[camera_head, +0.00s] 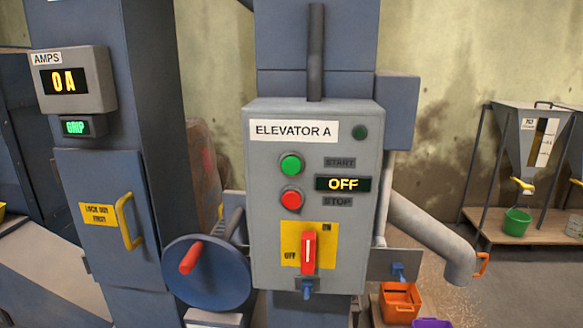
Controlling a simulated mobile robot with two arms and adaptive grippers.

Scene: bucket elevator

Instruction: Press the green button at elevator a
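The control box (264,225) labelled "ELEVATOR A" is in the middle of the head view, mounted on a blue-grey column. Its green button (290,164) is at the upper left of the panel, beside a "START" label. A red button (292,198) sits just below it, beside "STOP". A display (343,183) reads "OFF". A red switch handle (308,251) on a yellow plate stands upright between "OFF" and "ON" labels. A dark green lamp (360,132) is at the top right. Neither of my grippers is in view.
A blue handwheel (207,277) with a red knob projects at the box's lower left. A grey pipe spout (437,243) projects on the right. An ammeter (72,80) reads "0 A" above a cabinet door (105,220). Orange (400,302) and purple (432,323) buckets are low right.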

